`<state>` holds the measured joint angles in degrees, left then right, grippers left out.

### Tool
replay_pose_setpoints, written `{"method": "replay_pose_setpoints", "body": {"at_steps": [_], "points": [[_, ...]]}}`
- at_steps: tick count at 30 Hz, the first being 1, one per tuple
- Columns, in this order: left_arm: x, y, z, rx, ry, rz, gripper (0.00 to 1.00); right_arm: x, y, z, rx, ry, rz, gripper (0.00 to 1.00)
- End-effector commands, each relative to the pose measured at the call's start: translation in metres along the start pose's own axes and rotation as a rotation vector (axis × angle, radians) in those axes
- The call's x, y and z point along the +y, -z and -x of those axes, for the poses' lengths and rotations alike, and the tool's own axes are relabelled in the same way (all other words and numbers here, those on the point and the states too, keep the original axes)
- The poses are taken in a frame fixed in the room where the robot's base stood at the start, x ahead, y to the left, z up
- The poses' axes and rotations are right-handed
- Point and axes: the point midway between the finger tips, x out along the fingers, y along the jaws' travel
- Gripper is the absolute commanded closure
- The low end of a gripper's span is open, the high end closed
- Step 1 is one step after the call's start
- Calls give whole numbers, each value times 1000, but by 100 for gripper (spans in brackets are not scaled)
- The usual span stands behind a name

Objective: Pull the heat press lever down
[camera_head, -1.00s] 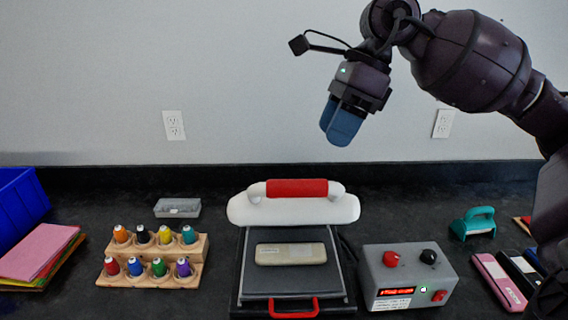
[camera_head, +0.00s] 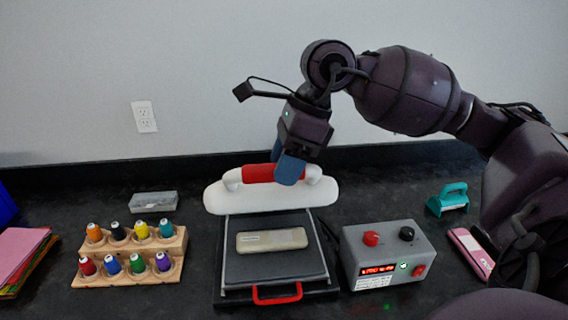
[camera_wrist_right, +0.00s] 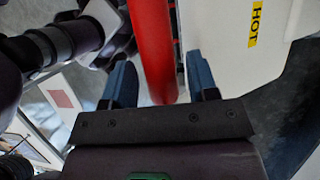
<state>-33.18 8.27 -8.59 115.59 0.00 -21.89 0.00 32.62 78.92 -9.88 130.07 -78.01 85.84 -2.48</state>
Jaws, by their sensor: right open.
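The heat press has a white upper part (camera_head: 270,198) and a lever with a red grip (camera_head: 258,173) along its top. The lever is up, with the upper part tilted open behind the dark lower plate (camera_head: 275,266). A beige object (camera_head: 271,240) lies on that plate. My right gripper (camera_head: 290,170) is at the right part of the red grip and hides some of it. In the right wrist view the open blue fingers (camera_wrist_right: 163,85) stand on either side of the red grip (camera_wrist_right: 152,50). Contact cannot be told. My left gripper is out of view.
A grey control box (camera_head: 388,256) with knobs stands right of the press. A wooden rack of thread spools (camera_head: 130,256) is at the left, a small grey tray (camera_head: 154,202) behind it. A teal tool (camera_head: 447,199) sits at the right. The wall is close behind.

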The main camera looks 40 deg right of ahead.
Motion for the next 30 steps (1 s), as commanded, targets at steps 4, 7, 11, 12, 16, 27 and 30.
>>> {"method": "replay_pose_setpoints", "body": {"at_steps": [4, 7, 11, 12, 16, 27, 30], "points": [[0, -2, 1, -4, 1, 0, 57, 0, 0, -3, 0, -1, 0, 46], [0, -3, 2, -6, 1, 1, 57, 0, 0, -3, 0, 0, 0, 46], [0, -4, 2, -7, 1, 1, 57, 0, 0, -3, 0, 0, 0, 53], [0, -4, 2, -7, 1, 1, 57, 0, 0, -3, 0, 0, 0, 59], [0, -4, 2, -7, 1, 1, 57, 0, 0, -3, 0, 0, 0, 79], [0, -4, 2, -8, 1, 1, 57, 0, 0, -3, 0, 1, 0, 100], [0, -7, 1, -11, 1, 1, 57, -2, 0, -6, 1, 5, 2, 100]]}}
